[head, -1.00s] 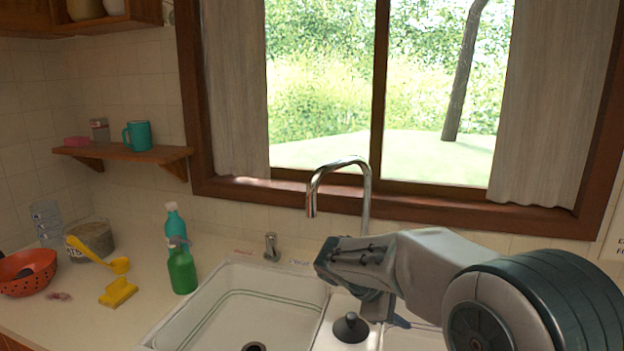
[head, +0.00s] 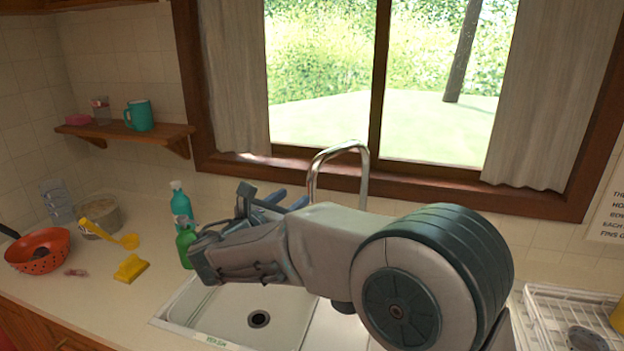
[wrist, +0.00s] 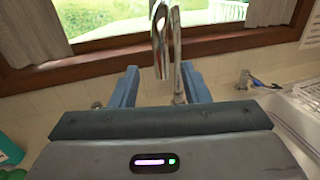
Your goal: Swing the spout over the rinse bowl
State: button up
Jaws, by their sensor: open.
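The chrome spout (head: 338,150) arches up behind the sink, its outlet left of its post. In the wrist view the spout (wrist: 160,42) hangs toward me, its outlet seen between the fingers; whether either finger touches it I cannot tell. My gripper (head: 285,200) is left of the spout in the head view, with its blue fingers apart and nothing held. The gripper (wrist: 160,84) also shows open in the wrist view. The left sink bowl (head: 275,309) with a dark drain lies below my arm. Its front label is unreadable. My arm hides the area to its right.
A green bottle (head: 186,245) and a teal bottle (head: 181,205) stand close left of my gripper. A yellow sponge (head: 131,268), ladle (head: 112,234) and orange colander (head: 38,252) lie further left. A dish rack (head: 560,318) is at right. The window frame (head: 400,182) runs behind the spout.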

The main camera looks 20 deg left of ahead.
aim_at(309, 185)
jog(key=p+x, duration=0.2)
jog(key=x, duration=0.7)
jog(key=shift+w, duration=0.15)
grip_shut()
